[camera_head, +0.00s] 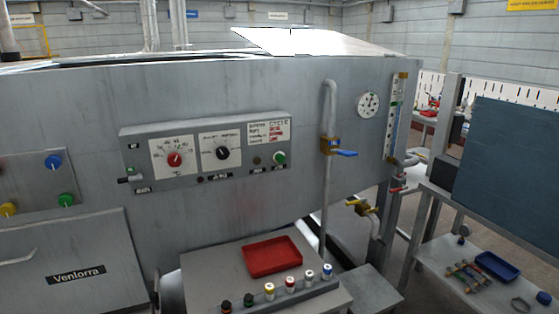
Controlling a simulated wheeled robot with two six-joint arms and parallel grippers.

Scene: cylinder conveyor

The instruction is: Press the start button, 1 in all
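A grey control panel (190,178) is mounted on the side of the large metal machine. Near its lower right corner is a round green button (280,157), which looks like the start button; the small labels by it are too small to read. Left of it on the panel are a dark round fitting (257,160), a black knob (222,153) and a red knob (174,159). A lever switch (131,178) is at the panel's left end. Neither gripper is in view, and nothing covers the panel.
Below the panel, a grey bench (205,281) holds a red tray (272,256) and a row of several small capped cylinders. A vertical pipe (327,200) with a blue-handled valve (345,153) stands right of the panel. Space directly before the panel looks clear.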

